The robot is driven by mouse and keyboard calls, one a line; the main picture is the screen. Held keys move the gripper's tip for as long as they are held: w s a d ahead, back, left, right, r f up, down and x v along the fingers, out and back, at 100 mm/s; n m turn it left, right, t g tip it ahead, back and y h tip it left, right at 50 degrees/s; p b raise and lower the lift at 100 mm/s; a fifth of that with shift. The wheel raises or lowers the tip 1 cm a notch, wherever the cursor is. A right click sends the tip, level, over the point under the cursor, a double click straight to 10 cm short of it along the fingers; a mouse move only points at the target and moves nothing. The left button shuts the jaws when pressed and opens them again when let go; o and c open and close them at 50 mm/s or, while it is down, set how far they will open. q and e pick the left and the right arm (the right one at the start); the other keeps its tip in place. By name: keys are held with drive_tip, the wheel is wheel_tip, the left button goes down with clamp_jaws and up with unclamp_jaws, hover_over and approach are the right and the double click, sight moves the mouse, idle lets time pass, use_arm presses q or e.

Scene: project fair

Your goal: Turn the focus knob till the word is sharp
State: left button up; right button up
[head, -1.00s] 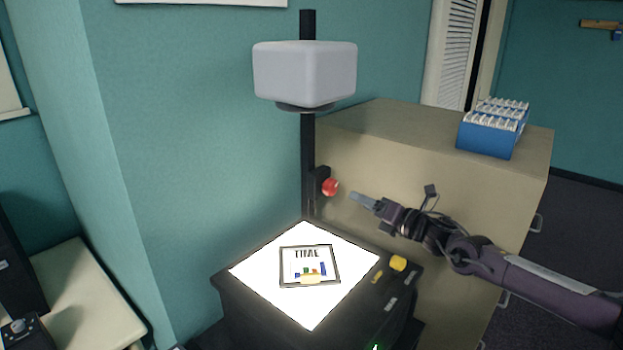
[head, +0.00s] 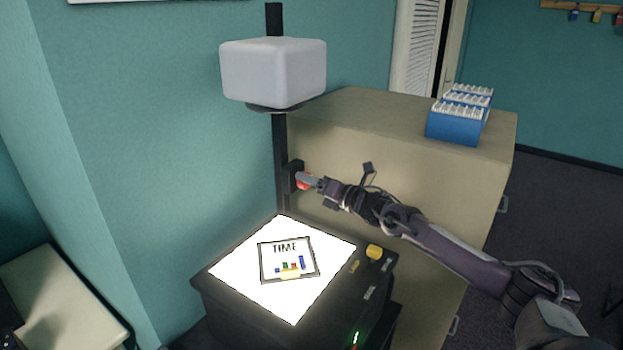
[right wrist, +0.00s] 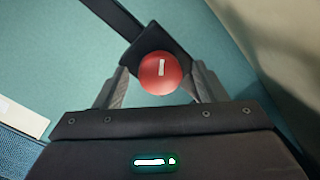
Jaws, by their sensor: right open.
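The red focus knob (head: 303,181) sits on a black block on the projector's post. In the right wrist view the knob (right wrist: 160,73) is a red disc with a white mark, lying between my right gripper's two fingers. My right gripper (head: 309,182) is open around the knob, with a gap showing beside it in the wrist view. The overhead projector (head: 372,318) has a lit white stage (head: 228,268). A framed slide (head: 287,260) with the word TIME and coloured bars lies on the stage. The projected word is not in view. My left gripper is not in view.
The grey projector head (head: 272,72) hangs above the stage on the black post (head: 280,150). A yellow knob (head: 374,251) is on the projector's right side. A beige cabinet (head: 420,200) behind carries blue boxes (head: 455,125). A pale table (head: 60,305) stands at left.

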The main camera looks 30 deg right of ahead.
drive_tip(key=shift+w+a, duration=0.15)
drive_tip(key=shift+w, duration=0.1)
drive_tip(key=c, duration=1)
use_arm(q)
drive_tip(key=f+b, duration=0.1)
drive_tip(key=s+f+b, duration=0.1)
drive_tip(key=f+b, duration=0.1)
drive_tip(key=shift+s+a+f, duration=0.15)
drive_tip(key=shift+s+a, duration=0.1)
use_arm(e)
drive_tip(key=shift+o, duration=0.2)
drive_tip(key=m, duration=0.5)
drive_tip(key=shift+f+g, duration=0.1)
drive_tip(key=shift+g, duration=0.2)
drive_tip(key=o, duration=1)
drive_tip(key=shift+c, duration=0.2)
drive_tip(key=shift+s, duration=0.1)
